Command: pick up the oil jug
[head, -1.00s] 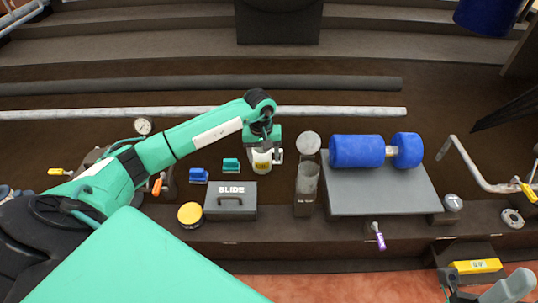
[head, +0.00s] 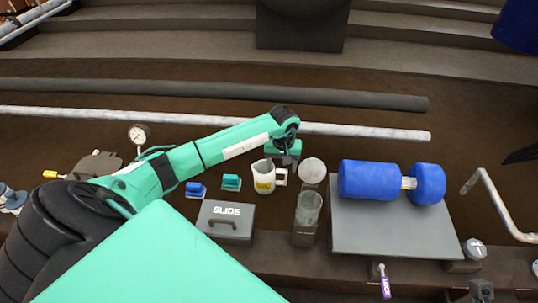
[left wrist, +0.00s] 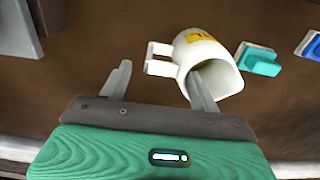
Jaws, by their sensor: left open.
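The oil jug (head: 264,179) is white with a yellow label and stands upright on the dark brown surface in the middle of the head view. Its handle points right. In the left wrist view the jug (left wrist: 215,57) is at upper centre, its handle between the finger lines. My left gripper (head: 288,160) is just behind and right of the jug, near the handle. In the left wrist view its fingers (left wrist: 158,76) are spread and empty. One finger overlaps the jug's mouth; I cannot tell whether they touch. A dark piece at the bottom right may be my right gripper (head: 482,291).
A grey SLIDE box (head: 225,221), a clear container (head: 308,208) and a pale round disc (head: 312,170) stand close to the jug. Teal (head: 231,182) and blue (head: 196,190) blocks lie left.

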